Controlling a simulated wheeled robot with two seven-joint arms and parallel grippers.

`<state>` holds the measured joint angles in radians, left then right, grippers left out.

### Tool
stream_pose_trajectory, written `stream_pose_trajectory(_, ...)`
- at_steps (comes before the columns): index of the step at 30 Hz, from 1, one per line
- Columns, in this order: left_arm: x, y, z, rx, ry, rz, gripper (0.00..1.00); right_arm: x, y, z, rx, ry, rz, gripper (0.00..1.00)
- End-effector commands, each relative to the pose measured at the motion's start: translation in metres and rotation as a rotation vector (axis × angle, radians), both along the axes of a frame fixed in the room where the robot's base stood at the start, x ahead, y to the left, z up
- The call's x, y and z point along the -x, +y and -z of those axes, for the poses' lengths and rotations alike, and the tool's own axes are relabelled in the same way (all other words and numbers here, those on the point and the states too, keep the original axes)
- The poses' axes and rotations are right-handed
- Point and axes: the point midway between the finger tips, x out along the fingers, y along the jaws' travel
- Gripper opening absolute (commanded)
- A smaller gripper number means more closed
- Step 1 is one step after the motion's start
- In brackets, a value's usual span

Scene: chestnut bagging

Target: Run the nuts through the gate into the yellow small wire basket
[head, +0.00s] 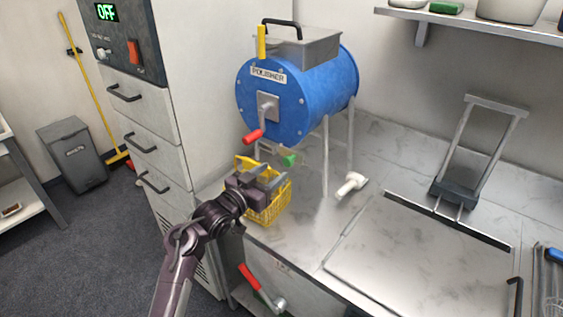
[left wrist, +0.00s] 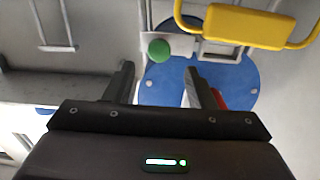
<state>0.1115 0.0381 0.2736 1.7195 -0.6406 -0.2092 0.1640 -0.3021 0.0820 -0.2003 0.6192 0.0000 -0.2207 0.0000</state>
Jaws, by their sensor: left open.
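The yellow small wire basket (head: 269,209) stands at the counter's front left, below the blue polisher drum (head: 300,92). Its raised yellow handle shows in the left wrist view (left wrist: 250,26). A green knob (head: 289,160), perhaps on the gate, sits under the drum just above the basket. It also shows ahead of my fingers in the left wrist view (left wrist: 158,49). My left gripper (head: 272,177) is open, with nothing seen between its fingers. It is in front of the basket's upper part and hides some of it. No nuts are visible. My right gripper is out of view.
The drum has a red-handled crank (head: 254,136) and a metal hopper (head: 304,47) with a yellow lever (head: 261,42). A white object (head: 350,184) lies on the counter. A flat metal plate (head: 420,250) is at right. Drawers (head: 145,140) stand left of the basket.

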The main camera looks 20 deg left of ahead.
Motion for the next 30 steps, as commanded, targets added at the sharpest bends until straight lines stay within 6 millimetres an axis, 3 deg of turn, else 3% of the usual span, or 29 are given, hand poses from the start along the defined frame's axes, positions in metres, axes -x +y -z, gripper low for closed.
stream_pose_trajectory(3, -0.02, -0.008, -0.003, 0.002, 0.0, 0.002, 0.5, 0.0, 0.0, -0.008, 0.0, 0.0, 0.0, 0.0)
stream_pose_trajectory(9, -0.042, -0.016, -0.001, 0.001, 0.001, 0.0, 0.5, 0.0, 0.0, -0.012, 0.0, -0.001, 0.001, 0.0)
stream_pose_trajectory(20, -0.049, -0.018, 0.001, -0.003, 0.002, 0.0, 0.5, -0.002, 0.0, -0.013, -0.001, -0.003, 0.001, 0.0)
stream_pose_trajectory(30, -0.048, -0.018, 0.001, -0.002, 0.002, -0.001, 0.08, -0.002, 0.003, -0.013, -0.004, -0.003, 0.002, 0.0)
